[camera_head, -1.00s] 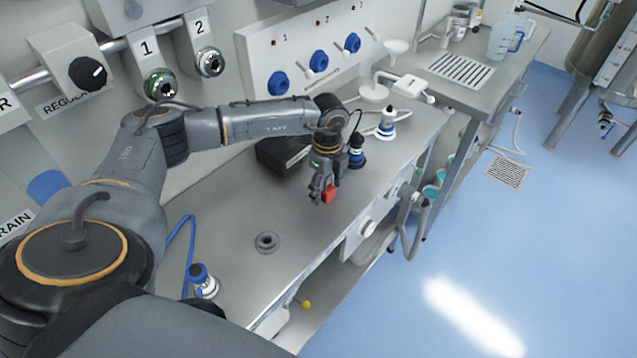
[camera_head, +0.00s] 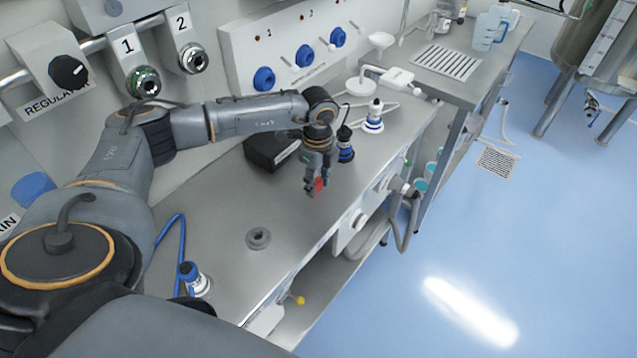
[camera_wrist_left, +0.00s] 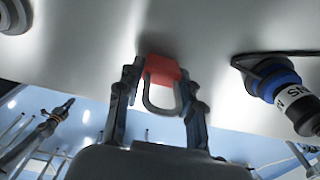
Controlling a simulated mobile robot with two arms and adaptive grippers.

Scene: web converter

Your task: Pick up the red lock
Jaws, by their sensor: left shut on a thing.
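The red lock (camera_wrist_left: 160,68) is between the two fingers of my left gripper (camera_wrist_left: 160,100) in the left wrist view, with its grey shackle pointing toward the palm. My left gripper is shut on it. In the head view, the left gripper (camera_head: 315,188) points down over the steel bench, and part of the red lock (camera_head: 320,184) shows at its fingertips. I cannot tell from the pictures how far the lock is above the bench. My right gripper is not in view.
A black box (camera_head: 270,150) and a blue-and-black connector (camera_head: 345,145) stand close behind the gripper. A white-and-blue connector (camera_head: 374,116) is farther right. A grey ring fitting (camera_head: 258,238) sits on the bench (camera_head: 215,215). The bench's front edge is close to the gripper.

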